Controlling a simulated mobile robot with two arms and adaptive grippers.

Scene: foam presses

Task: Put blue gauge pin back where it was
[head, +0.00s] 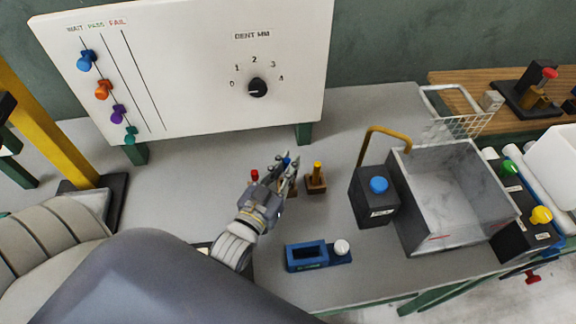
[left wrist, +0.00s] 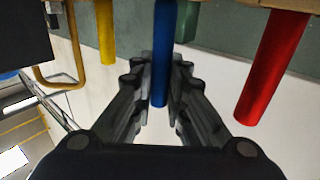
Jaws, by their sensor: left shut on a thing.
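The blue gauge pin (head: 287,160) is between the fingers of my left gripper (head: 284,172), which is shut on it. In the left wrist view the blue pin (left wrist: 160,55) stands between the two dark fingers (left wrist: 160,85), its far end cut off by the top edge. A red pin (head: 255,175) is to the left of the gripper and a yellow pin (head: 317,168) stands in a wooden block (head: 316,186) to the right. The red pin (left wrist: 272,65) and yellow pin (left wrist: 105,30) flank the blue one in the wrist view. The gripper hides what is under the blue pin. My right gripper is not in view.
A dark box with a blue button (head: 379,185) and a grey metal bin (head: 450,200) stand to the right. A blue block (head: 305,257) with a white knob lies in front. A white board with a dial (head: 258,88) stands behind. Grey table (head: 215,160) is clear left of the gripper.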

